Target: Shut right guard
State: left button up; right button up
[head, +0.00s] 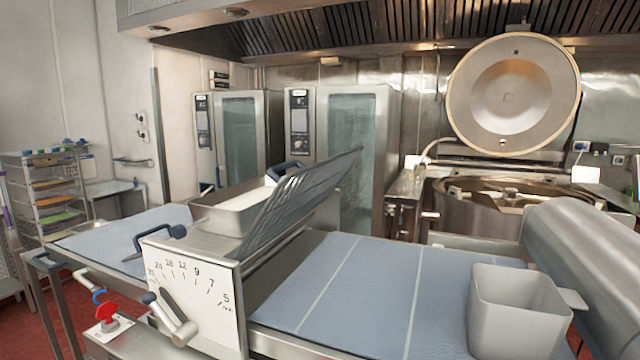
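The right guard (300,199) is a dark, ribbed panel on the right side of the dough sheeter's head. It is raised, slanting up and to the right over the belt, with its free edge high and its lower edge near the machine body. A clear gap lies between the guard and the right belt (385,275). The sheeter's white dial plate (195,290) faces me, with a lever on it. Neither of my grippers is in view, and nothing is seen touching the guard.
A grey bin (515,310) stands at the right end of the belt. A metal tray (230,212) sits on top of the sheeter. A large kettle (490,205) with its lid (513,95) raised stands behind at right. The belt below the guard is clear.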

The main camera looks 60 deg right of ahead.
aim_at(341, 163)
jog(key=z, duration=0.75)
jog(key=i, duration=0.8)
jog(key=z, duration=1)
